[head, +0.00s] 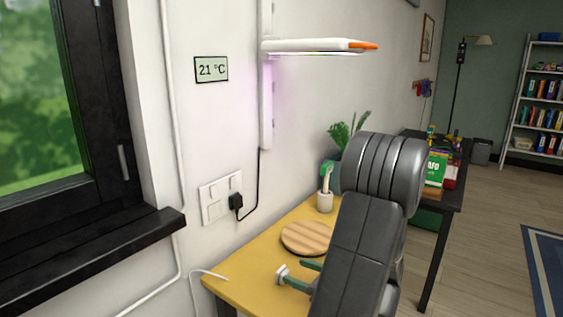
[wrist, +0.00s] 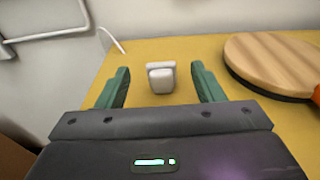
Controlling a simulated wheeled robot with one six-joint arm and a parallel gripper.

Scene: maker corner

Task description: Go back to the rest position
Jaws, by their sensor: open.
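My gripper (wrist: 160,88) is open, with its two green fingers apart over the yellow table (wrist: 190,50). In the wrist view a small white block-like object (wrist: 161,77) lies on the table, in the gap between the fingers or just past it; neither finger is seen touching it. In the head view my gripper (head: 292,272) is low over the near end of the yellow table (head: 232,290), partly hidden behind my own arm. The white object (head: 282,272) shows there by the fingertips.
A round wooden board (head: 306,238) lies on the table right of my gripper. A lamp (head: 315,46) juts from the wall above. A dark table (head: 450,190) stands beyond; open floor (head: 480,260) is at right.

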